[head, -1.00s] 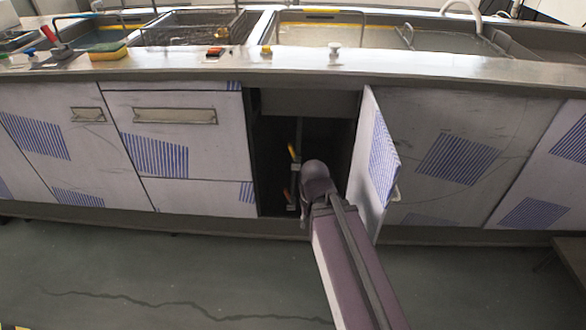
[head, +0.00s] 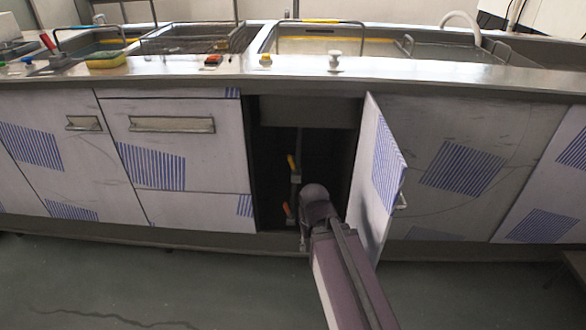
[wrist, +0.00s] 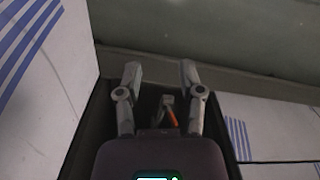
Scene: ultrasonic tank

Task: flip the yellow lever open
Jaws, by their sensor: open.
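The yellow lever (head: 292,162) shows in the head view inside the open, dark cabinet, on the upper part of a vertical grey pipe (head: 298,142). It appears tilted. An orange lever (head: 287,209) is lower on the same pipe. In the wrist view my gripper (wrist: 161,72) is open and empty, its two fingers spread apart. The orange lever (wrist: 172,117) and a grey fitting (wrist: 168,102) appear between the fingers, beyond them. I cannot make out the yellow lever in the wrist view.
The open cabinet door (head: 384,165), white with blue stripes, stands just right of the opening; it fills the left of the wrist view (wrist: 45,85). Closed striped panels (head: 175,165) flank the opening. The counter (head: 290,70) runs above. The floor (head: 180,285) in front is clear.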

